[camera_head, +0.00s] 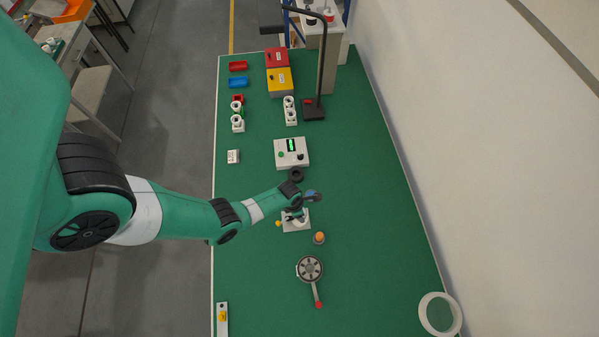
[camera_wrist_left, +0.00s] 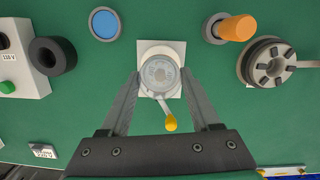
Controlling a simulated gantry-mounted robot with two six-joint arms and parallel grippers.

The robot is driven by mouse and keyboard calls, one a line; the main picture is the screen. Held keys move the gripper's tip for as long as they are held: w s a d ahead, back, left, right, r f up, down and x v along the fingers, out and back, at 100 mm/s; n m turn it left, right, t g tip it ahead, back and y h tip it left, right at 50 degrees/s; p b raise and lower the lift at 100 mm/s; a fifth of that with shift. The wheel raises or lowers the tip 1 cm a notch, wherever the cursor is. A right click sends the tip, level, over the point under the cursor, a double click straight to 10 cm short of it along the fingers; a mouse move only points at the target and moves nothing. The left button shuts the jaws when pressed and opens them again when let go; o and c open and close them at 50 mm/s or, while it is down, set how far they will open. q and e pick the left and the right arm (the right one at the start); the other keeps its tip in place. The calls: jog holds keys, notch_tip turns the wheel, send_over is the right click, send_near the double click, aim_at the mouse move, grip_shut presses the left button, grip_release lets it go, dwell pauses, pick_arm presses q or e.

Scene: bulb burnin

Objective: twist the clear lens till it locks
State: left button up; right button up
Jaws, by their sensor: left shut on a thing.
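The clear lens (camera_wrist_left: 159,74) is a round see-through disc on a white square base (camera_wrist_left: 172,49) in the left wrist view. A yellow-tipped lever (camera_wrist_left: 170,122) sticks out from it toward my gripper's palm. In the head view the white base (camera_head: 291,226) is partly hidden under my left gripper (camera_head: 297,214), and the yellow tip (camera_head: 278,224) shows at its left. My left gripper (camera_wrist_left: 159,77) has one finger on each side of the lens and is shut on it. My right gripper is not in view.
A black ring (camera_wrist_left: 53,57), a blue disc (camera_wrist_left: 105,24), an orange-handled piece (camera_wrist_left: 234,28) and a round slotted fixture (camera_wrist_left: 268,63) stand around the base. A grey control box (camera_head: 292,153) is behind. Green table (camera_head: 365,220) is clear at the right.

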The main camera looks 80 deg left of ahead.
pick_arm(q)
jog(key=shift+c, duration=1.3)
jog(key=m, duration=0.3)
jog(key=shift+m+h, duration=0.4)
jog(key=shift+m, duration=0.6)
jog(key=o, duration=1.4)
jog(key=shift+c, duration=0.2)
